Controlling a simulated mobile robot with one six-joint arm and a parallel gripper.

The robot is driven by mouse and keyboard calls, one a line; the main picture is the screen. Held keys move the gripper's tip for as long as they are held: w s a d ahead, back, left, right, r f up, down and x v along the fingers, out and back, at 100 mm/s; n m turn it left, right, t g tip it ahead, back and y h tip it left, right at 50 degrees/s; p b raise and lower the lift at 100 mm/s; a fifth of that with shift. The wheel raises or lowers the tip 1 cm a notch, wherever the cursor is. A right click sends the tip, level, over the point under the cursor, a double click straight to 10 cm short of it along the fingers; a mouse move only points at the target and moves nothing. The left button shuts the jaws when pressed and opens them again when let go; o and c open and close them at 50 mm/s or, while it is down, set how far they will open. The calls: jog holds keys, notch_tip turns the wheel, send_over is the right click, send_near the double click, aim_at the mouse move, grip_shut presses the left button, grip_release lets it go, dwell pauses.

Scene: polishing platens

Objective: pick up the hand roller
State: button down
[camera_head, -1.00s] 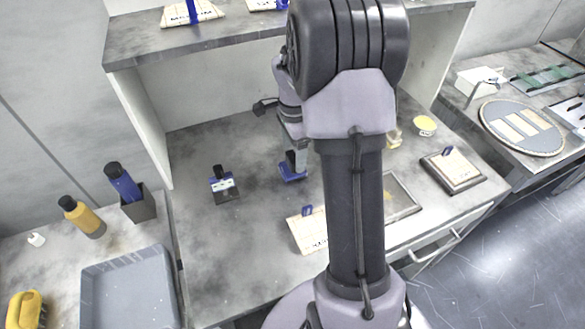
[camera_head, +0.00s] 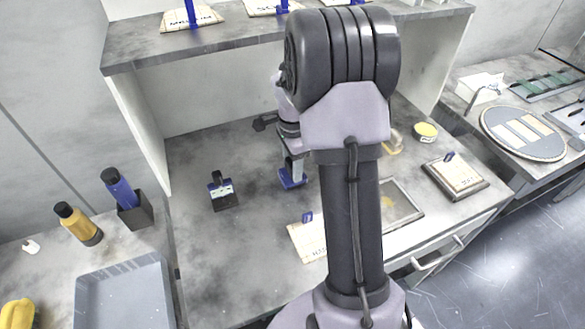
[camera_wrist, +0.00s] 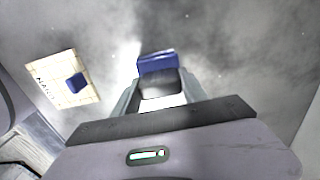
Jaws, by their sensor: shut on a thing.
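The hand roller (camera_head: 290,182), seen as a small blue piece, is at the end of my arm, over the middle of the grey bench. In the wrist view its blue part (camera_wrist: 158,64) shows just beyond the fingers, with a pale grey part between them. My gripper (camera_wrist: 160,90) is shut on it. In the head view my gripper (camera_head: 294,168) is partly hidden by my arm. I cannot tell whether the roller touches the bench.
A black-handled tool (camera_head: 222,192) stands on the bench to the left. A cream label card (camera_head: 306,243) lies nearer the front. A framed plate (camera_head: 400,208) and a dark-edged board (camera_head: 456,178) lie to the right. A shelf (camera_head: 150,48) overhangs the back.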

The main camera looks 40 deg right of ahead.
jog(key=r, duration=0.1)
jog(key=r+p, duration=0.2)
jog(key=r, duration=0.1)
jog(key=shift+s+d, duration=0.15)
jog(key=shift+s, duration=0.1)
jog(key=s+d+p, duration=0.1)
jog(key=s+d, duration=0.2)
jog(key=s, duration=0.4)
jog(key=s+d+r+p, duration=0.1)
jog(key=s+d, duration=0.3)
jog(key=s, duration=0.2)
jog(key=shift+s, duration=0.35)
jog(key=c, duration=1.1)
grip_release()
jog(key=c, duration=0.8)
jog(key=shift+d+r+p, duration=0.1)
jog(key=shift+d+p, duration=0.05)
jog(key=shift+p, duration=0.2)
